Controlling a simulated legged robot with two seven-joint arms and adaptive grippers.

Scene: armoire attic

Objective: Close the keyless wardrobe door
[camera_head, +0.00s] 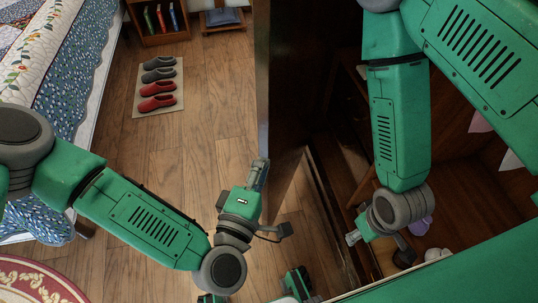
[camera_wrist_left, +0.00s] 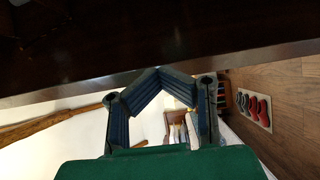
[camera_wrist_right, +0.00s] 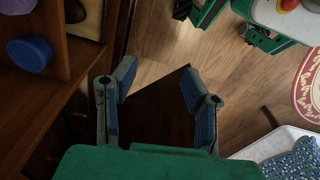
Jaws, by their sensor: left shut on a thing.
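The dark wooden wardrobe door (camera_head: 290,80) stands open, its narrow edge toward the room. In the left wrist view the door (camera_wrist_left: 150,40) fills the top as a dark panel. My left gripper (camera_head: 262,172) is at the door's near edge. In its wrist view the fingers (camera_wrist_left: 156,75) are bent inward and their tips meet at that edge, shut on it. My right gripper (camera_head: 375,246) is low at the wardrobe opening. In its wrist view its fingers (camera_wrist_right: 158,85) are apart with nothing held, and a dark panel (camera_wrist_right: 160,118) shows beyond. I see no key.
The wardrobe interior (camera_head: 470,200) on the right holds shelves and small items. A mat (camera_head: 140,95) with red and grey shoes lies on the floor. A bed (camera_head: 60,100) stands left, a round rug (camera_head: 35,280) below it.

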